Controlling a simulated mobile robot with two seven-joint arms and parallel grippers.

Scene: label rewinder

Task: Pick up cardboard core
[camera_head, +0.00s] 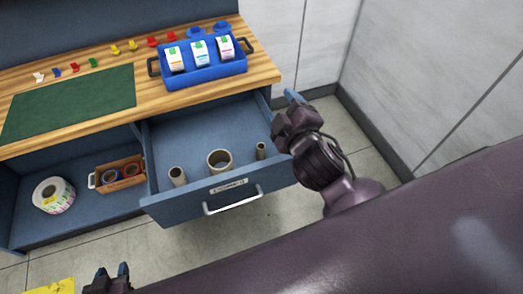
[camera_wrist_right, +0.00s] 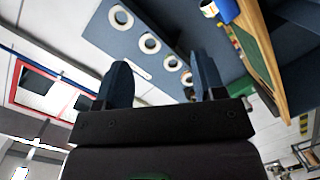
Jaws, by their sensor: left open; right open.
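Three upright cardboard cores stand in the open drawer: a medium one (camera_head: 178,176) at left, a wide one (camera_head: 219,161) in the middle and a thin one (camera_head: 261,151) at right. My right gripper (camera_head: 288,118) is at the drawer's right side, beyond the thin core in the picture and apart from the cores. In the right wrist view its two blue fingers (camera_wrist_right: 164,82) are spread with nothing between them. My left gripper (camera_head: 108,277) is open and empty at the bottom left, well away from the drawer.
The blue drawer (camera_head: 170,205) is pulled out under the wooden bench (camera_head: 255,75). A blue rack (camera_head: 205,75) with label rolls stands on the bench. Walls stand at right.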

